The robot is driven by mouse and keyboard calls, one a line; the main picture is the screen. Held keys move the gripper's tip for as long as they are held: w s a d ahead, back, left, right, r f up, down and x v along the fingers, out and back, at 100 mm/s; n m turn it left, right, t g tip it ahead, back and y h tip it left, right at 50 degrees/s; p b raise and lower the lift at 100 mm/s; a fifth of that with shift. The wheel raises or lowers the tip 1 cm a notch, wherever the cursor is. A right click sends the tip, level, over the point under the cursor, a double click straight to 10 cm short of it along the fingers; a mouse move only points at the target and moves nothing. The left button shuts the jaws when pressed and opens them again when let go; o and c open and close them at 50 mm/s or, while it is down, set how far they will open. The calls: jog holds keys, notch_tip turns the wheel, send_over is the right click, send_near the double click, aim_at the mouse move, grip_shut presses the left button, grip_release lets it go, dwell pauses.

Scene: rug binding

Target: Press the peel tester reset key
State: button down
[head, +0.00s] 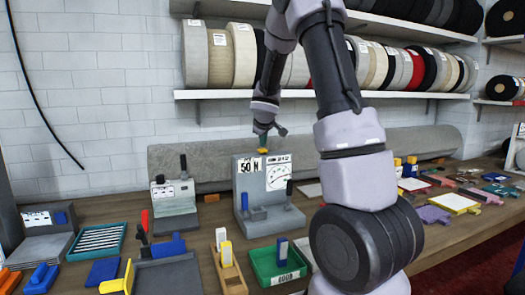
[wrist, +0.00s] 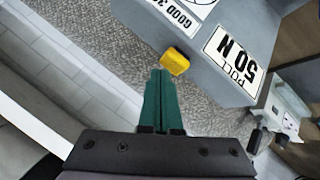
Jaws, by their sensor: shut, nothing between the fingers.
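The peel tester (head: 243,205) is a grey upright unit on the bench with a "50 N" label and a dial on its front. In the wrist view its body (wrist: 215,60) fills the upper right, with the label large. A yellow key (wrist: 175,62) sits at the tester's top edge; it shows small in the head view (head: 262,150). My gripper (wrist: 160,74), with green fingers, is shut and empty. Its fingertips are right beside the yellow key in the wrist view; I cannot tell whether they touch it. In the head view my gripper (head: 265,143) is just above the tester's top.
A similar smaller grey unit (head: 172,207) stands left of the tester. A long grey roll (head: 215,160) lies behind, along the wall. A green tray (head: 272,268) and a wooden box (head: 229,268) are in front. Shelves of rolls (head: 243,55) hang above.

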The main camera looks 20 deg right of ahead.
aim_at(264, 150)
jog(key=shift+f, duration=0.55)
dwell(0.6)
jog(key=shift+d+r, duration=0.15)
jog(key=shift+r, duration=0.8)
jog(key=shift+r, duration=2.5)
